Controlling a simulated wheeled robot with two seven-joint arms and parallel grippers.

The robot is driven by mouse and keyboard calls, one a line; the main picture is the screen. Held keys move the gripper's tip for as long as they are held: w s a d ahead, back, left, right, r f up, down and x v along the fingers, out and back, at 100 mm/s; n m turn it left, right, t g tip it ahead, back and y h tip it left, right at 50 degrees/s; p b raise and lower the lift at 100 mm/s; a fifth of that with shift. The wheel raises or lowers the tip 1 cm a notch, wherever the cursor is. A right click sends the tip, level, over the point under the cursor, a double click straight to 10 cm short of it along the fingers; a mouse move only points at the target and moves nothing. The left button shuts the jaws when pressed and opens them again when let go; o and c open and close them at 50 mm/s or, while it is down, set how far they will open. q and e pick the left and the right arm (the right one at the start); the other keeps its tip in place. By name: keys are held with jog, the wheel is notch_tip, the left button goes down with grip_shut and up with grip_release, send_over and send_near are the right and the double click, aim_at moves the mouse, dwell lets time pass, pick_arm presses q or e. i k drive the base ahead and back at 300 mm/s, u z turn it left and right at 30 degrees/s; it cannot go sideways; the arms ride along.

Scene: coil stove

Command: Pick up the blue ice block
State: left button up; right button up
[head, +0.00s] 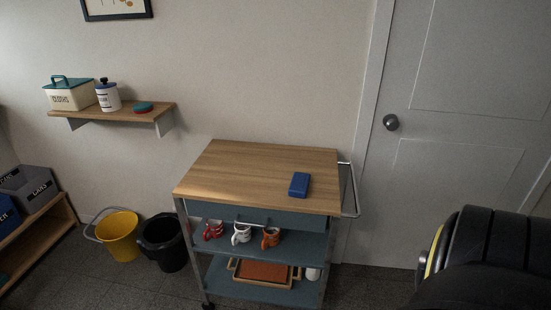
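The blue ice block (299,184) is a small rounded blue slab. It lies flat on the wooden top of a kitchen cart (240,170), right of the middle and near the front edge. Nothing touches it or covers it. A large black and yellow rounded shape at the lower right may be part of my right arm, but I cannot be sure. Neither of my grippers shows in the head view.
The cart's lower shelves hold several mugs (241,233) and an orange tray (264,272). A metal rail (350,190) sticks out on its right. A yellow bucket (118,234) and black bin (164,243) stand left. A wall shelf (120,113) holds containers. A closed door (455,130) is right.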

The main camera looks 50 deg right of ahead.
aim_at(300, 184)
jog(key=z, duration=1.4)
